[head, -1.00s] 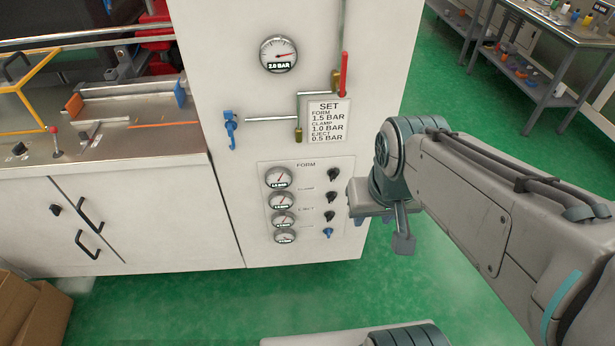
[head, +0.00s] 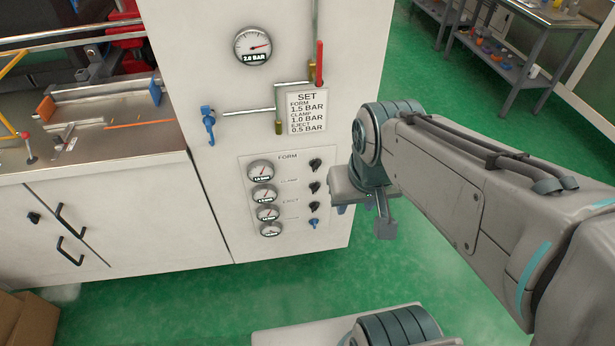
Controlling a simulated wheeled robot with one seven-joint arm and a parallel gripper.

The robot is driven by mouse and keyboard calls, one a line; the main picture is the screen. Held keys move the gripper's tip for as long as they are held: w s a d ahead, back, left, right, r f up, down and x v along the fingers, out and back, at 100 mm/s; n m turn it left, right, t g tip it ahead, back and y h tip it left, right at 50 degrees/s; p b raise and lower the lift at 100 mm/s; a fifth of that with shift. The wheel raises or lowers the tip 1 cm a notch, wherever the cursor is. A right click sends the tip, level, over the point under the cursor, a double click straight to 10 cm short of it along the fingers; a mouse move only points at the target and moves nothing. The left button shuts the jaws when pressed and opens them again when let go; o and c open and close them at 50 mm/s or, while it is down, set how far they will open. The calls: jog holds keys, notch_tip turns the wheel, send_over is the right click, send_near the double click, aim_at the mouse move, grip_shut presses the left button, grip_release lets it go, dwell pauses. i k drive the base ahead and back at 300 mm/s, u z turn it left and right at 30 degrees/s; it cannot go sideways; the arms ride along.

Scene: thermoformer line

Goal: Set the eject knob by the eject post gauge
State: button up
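The regulator panel (head: 243,205) on the white machine front carries a column of gauges and a column of knobs. The small EJECT label stands above the third row, with the eject post gauge (head: 267,213) at left and a black eject knob (head: 314,206) at right. Their exact settings are too small to read. The set card (head: 307,113) reads form 1.5, clamp 1.0, eject 0.5 bar. My gripper (head: 352,207) hangs just right of the knobs, apart from them in the picture. Its fingers are mostly hidden, so its opening cannot be told.
A blue knob (head: 314,223) sits close under the eject knob, with other black knobs above. A large gauge (head: 253,46) reads 2.0 bar. A red lever (head: 319,63) and a blue valve (head: 209,124) stick out above the panel. Green floor (head: 215,290) is clear in front.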

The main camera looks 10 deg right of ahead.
aim_at(314, 206)
jog(key=k, duration=1.3)
jog(key=z, duration=0.65)
jog(key=i, duration=0.5)
jog(key=z, duration=0.45)
jog(key=i, duration=0.95)
jog(key=u, duration=0.65)
